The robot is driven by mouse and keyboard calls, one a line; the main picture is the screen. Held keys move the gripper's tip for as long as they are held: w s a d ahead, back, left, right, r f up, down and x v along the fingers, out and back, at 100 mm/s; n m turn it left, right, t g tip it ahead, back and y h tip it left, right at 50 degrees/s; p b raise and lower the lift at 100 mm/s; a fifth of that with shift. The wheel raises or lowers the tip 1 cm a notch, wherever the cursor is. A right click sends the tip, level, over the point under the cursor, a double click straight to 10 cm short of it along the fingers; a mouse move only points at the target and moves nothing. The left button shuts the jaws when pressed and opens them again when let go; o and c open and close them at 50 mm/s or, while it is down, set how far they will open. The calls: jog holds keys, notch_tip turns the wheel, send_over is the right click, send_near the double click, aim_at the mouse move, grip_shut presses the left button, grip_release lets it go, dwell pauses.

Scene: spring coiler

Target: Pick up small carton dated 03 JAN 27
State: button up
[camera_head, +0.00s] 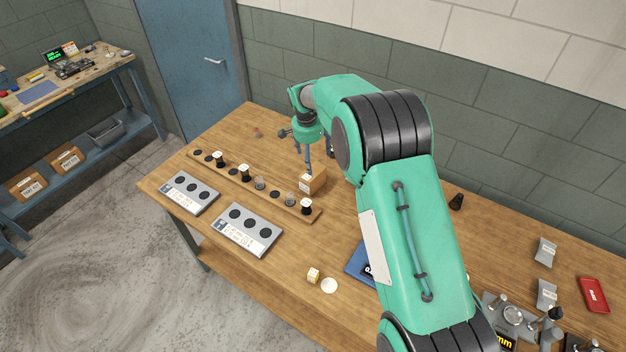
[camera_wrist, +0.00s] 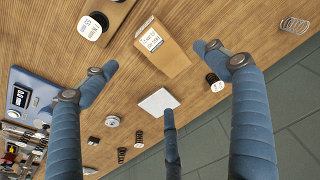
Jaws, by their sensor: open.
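A small tan carton (camera_head: 314,182) with a white printed label stands on the wooden bench behind the slotted board. The carton also shows in the wrist view (camera_wrist: 172,58), label towards the camera; its date is too small to read. My gripper (camera_head: 304,155) is above the bench close to the carton. In the wrist view my gripper (camera_wrist: 165,75) has its blue fingers spread wide, with the carton beyond and between them, and nothing held.
A slotted wooden board (camera_head: 270,192) with springs and black-and-white pieces lies beside the carton. Two grey trays (camera_head: 190,192) with dark round wells lie in front. A white square (camera_wrist: 158,102) lies near the carton. A red tray (camera_head: 593,294) is far right.

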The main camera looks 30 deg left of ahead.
aim_at(315, 173)
jog(key=shift+w+f, duration=0.25)
jog(key=shift+f, duration=1.1)
jog(key=shift+w+f, duration=0.2)
jog(key=shift+f, duration=1.15)
jog(key=shift+d+f, duration=0.1)
jog(key=shift+f, duration=0.05)
jog(key=shift+w+d+f, duration=0.1)
jog(key=shift+w+f, duration=0.15)
jog(key=shift+f, duration=0.95)
jog(key=shift+w+f, duration=0.2)
jog(key=shift+f, duration=1)
jog(key=c, duration=1.8)
jog(key=shift+r, duration=0.1)
jog(key=shift+r, duration=5)
